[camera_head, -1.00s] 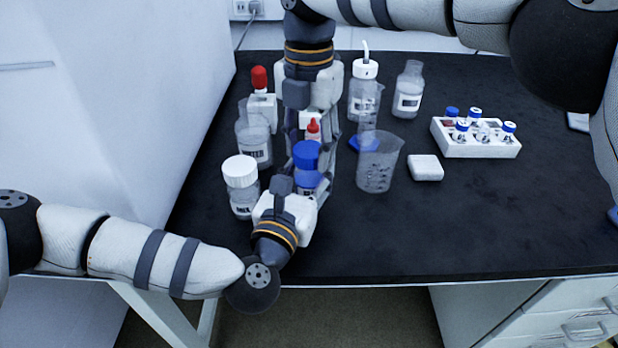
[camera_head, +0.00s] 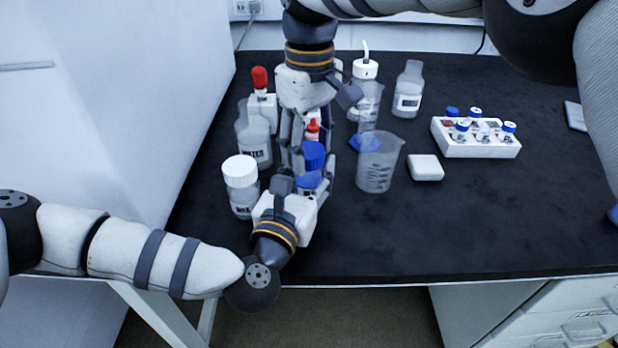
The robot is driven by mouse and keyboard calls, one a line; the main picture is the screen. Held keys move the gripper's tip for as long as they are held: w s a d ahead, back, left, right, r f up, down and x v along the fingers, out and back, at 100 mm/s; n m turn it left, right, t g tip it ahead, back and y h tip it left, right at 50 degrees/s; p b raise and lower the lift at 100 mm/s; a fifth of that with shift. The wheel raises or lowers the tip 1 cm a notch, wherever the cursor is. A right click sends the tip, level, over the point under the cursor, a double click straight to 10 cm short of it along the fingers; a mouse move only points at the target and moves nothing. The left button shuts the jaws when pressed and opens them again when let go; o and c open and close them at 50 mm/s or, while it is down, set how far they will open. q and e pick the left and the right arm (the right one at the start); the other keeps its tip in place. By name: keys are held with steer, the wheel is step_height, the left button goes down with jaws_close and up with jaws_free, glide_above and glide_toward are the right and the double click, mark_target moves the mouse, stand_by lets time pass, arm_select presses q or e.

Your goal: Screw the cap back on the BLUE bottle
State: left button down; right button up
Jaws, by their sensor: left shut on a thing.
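The blue bottle (camera_head: 308,181) stands near the front left of the bench, largely hidden by my left gripper. My left gripper (camera_head: 300,186) comes from the front and is shut on the bottle.
A white-capped bottle (camera_head: 241,186) and a water bottle (camera_head: 253,135) stand close on the left. A beaker (camera_head: 378,162), white block (camera_head: 425,167) and vial rack (camera_head: 478,142) are right. The front right bench is clear.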

steer(key=shift+o, duration=0.6)
steer(key=shift+r, duration=0.1)
step_height(320, 180, up, 4)
steer(key=shift+r, duration=0.15)
steer(key=shift+c, duration=0.4)
step_height(320, 180, up, 2)
steer(key=n, duration=0.6)
steer(key=shift+a+r, duration=0.1)
steer(key=shift+r, duration=0.05)
steer(key=n, duration=0.1)
steer(key=r+n, duration=0.1)
steer(key=n, duration=0.1)
steer(key=shift+r, duration=0.1)
